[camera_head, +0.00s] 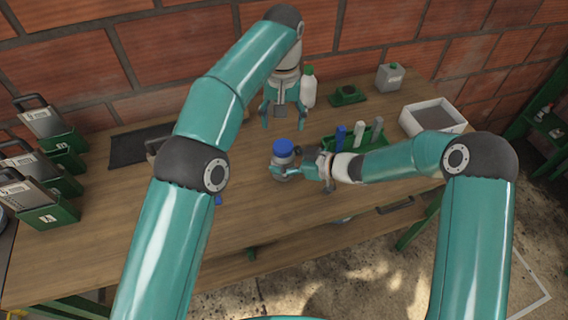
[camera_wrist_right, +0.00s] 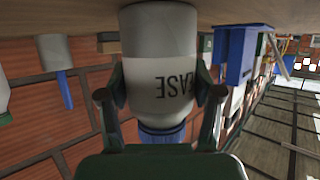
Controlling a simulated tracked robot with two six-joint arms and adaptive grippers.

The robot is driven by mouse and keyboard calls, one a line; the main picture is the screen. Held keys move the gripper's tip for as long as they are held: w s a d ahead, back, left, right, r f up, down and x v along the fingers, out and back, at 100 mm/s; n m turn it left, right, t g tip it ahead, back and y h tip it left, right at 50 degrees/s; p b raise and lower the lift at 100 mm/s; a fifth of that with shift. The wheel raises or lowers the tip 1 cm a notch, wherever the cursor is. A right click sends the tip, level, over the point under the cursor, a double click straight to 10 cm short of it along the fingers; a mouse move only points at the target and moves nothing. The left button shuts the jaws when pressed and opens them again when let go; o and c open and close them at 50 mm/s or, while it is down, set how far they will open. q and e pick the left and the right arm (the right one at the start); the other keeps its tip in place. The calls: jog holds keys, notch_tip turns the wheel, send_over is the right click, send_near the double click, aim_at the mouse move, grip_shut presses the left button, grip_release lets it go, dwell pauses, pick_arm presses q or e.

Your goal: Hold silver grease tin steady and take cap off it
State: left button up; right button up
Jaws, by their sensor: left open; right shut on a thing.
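The silver grease tin (camera_head: 281,172) stands upright on the wooden table with its blue cap (camera_head: 283,148) on top. In the right wrist view the tin (camera_wrist_right: 160,45) appears upside down with part of the word "GREASE" showing, and the blue cap (camera_wrist_right: 160,134) is at the bottom. My right gripper (camera_head: 290,172) is shut on the tin's body from the right, with one finger on each side (camera_wrist_right: 160,97). My left gripper (camera_head: 281,116) is open and empty, pointing down above and behind the tin, apart from the cap.
A white bottle with a green cap (camera_head: 309,88) stands behind my left gripper. A green rack (camera_head: 372,136) with upright items is right of the tin. A grey-white tray (camera_head: 432,104) and grey canister (camera_head: 389,77) are at the back right. Table left of the tin is mostly clear.

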aim_at(283, 145)
grip_shut()
pick_arm(q)
jog(key=m, duration=0.3)
jog(key=shift+m, duration=0.3)
jog(key=m, duration=1.8)
jog(key=shift+m, duration=0.4)
jog(key=m, duration=1.3)
jog(key=shift+f+m, duration=0.3)
jog(key=shift+f, duration=3.7)
